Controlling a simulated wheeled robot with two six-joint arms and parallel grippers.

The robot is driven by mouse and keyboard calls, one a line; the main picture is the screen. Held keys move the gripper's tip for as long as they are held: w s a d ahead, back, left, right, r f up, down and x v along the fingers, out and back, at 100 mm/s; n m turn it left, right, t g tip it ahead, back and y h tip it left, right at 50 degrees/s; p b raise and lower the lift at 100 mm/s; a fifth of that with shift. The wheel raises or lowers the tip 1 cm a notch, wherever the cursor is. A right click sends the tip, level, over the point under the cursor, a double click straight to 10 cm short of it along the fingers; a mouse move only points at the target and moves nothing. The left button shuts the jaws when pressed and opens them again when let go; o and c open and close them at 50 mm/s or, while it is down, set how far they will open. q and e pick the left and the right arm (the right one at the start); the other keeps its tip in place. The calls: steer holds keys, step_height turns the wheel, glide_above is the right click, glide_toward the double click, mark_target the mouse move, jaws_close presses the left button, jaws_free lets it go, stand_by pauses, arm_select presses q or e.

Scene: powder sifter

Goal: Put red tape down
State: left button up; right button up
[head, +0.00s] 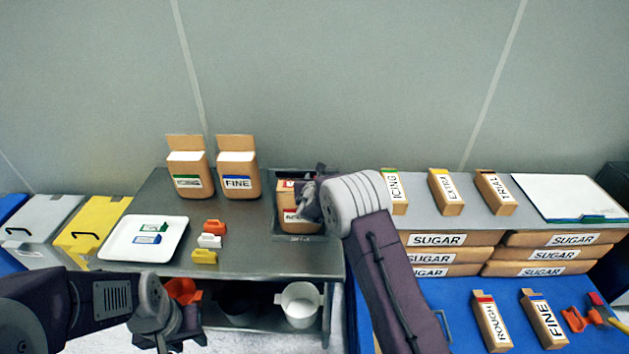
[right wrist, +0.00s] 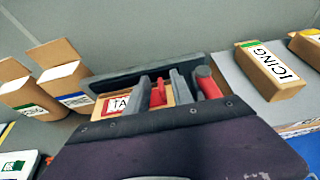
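A white label with a red border, likely the red tape (right wrist: 118,104), shows at the brown box in the dark tray (head: 301,238). I cannot tell whether it lies on the box or is fixed to it. The box (head: 299,216) stands in the tray on the grey table. My right gripper (head: 311,199) is over the tray, its fingers apart in the right wrist view (right wrist: 160,92). A small red part shows between the fingers, and a red rounded piece (right wrist: 206,82) beside them. My left gripper (head: 165,338) is low at the table's front; its fingertips are unclear.
A white tray (head: 115,241) holds green and blue labelled pieces. Orange, white and yellow scoops (head: 209,241) lie beside it. Two open brown boxes (head: 238,168) stand behind. Sugar packs (head: 436,239) and small boxes are to the right. The table's middle is clear.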

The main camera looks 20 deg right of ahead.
steer(key=b+v, duration=0.2)
steer(key=v, duration=1)
steer(key=shift+d+r, duration=0.1)
steer(key=shift+r, duration=0.05)
